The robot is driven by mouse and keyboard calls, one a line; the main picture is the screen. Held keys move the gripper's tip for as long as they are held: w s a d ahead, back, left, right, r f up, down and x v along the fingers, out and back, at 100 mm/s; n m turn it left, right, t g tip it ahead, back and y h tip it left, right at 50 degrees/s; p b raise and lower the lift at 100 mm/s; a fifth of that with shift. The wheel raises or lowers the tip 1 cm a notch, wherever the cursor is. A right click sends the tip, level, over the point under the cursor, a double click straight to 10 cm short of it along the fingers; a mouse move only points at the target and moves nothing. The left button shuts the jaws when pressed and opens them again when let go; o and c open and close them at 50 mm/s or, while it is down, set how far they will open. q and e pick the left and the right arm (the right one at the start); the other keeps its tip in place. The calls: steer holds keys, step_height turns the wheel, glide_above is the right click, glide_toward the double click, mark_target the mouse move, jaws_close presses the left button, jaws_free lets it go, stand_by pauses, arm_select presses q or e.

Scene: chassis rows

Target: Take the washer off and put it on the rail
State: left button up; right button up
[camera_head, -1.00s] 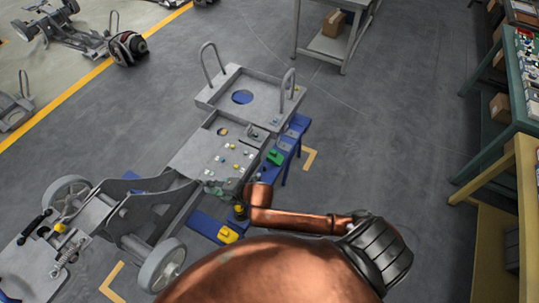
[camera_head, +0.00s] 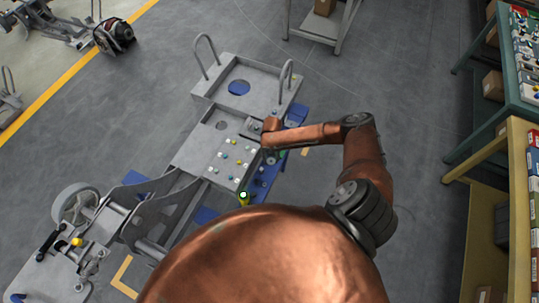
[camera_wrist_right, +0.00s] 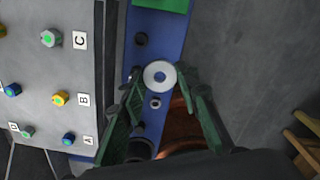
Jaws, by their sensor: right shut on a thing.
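In the head view, my right gripper (camera_head: 270,155) is small and partly hidden, beside the right edge of the grey chassis plate. The blue strip (camera_head: 262,182) shows below it there. My left gripper is not in view.
The chassis plate (camera_wrist_right: 45,75) carries several coloured studs with letter labels. A small bolt (camera_wrist_right: 155,103) and a green block (camera_wrist_right: 165,4) are on the blue strip. Shelving (camera_head: 517,190) is at the right; floor between is clear.

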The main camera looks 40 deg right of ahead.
mark_target(272, 169)
steer(key=f+b, duration=0.6)
steer(key=f, duration=0.1)
steer(key=shift+s+d, duration=0.2)
steer(key=shift+d, duration=0.15)
steer(key=shift+f+b, duration=0.35)
steer(key=shift+b, duration=0.05)
steer(key=shift+f, duration=0.4)
steer(key=o, duration=1)
steer(key=shift+o, duration=0.2)
